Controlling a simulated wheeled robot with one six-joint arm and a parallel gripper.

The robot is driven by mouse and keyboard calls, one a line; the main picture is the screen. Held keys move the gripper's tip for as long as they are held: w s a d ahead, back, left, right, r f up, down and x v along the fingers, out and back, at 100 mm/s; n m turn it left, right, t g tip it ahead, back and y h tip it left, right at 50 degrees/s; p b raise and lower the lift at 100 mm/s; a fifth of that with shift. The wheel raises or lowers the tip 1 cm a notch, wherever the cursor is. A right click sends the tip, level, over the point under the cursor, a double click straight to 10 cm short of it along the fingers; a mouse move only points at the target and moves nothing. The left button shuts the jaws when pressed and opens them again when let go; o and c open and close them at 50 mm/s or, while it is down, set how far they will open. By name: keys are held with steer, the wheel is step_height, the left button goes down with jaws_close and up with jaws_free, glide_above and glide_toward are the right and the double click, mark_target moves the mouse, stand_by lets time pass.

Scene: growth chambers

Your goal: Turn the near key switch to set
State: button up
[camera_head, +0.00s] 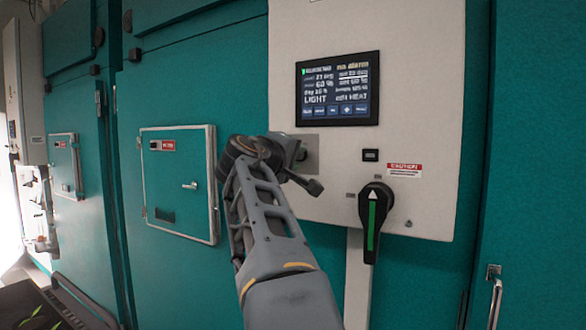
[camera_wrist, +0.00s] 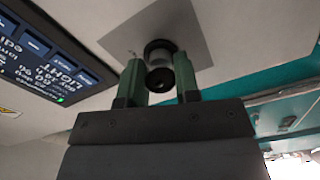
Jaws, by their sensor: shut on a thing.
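The near key switch (camera_wrist: 160,49) sits on a grey plate (camera_wrist: 190,22) on the panel and shows as a dark ring with a metal barrel in the wrist view. A dark rounded key head (camera_wrist: 159,79) stands out from it. My gripper (camera_wrist: 159,66) has its two green fingers on either side of the key, shut on it. In the head view, my gripper (camera_head: 292,156) is at the grey plate (camera_head: 312,143) below the screen and hides the key switch. The key's angle and any position labels cannot be read.
A lit control screen (camera_head: 338,88) is just above my gripper. A black rotary handle with a green stripe (camera_head: 375,220) juts from the panel at lower right. A small teal hatch door (camera_head: 178,185) with a handle is at left. A similar chamber stands farther left.

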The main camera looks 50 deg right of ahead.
steer(key=shift+f+m+b, duration=0.1)
steer(key=shift+m+b, duration=0.5)
steer(key=shift+m, duration=0.4)
steer(key=o, duration=0.9)
steer(key=b+v, duration=0.3)
steer(key=v, duration=1)
steer(key=shift+a, duration=0.4)
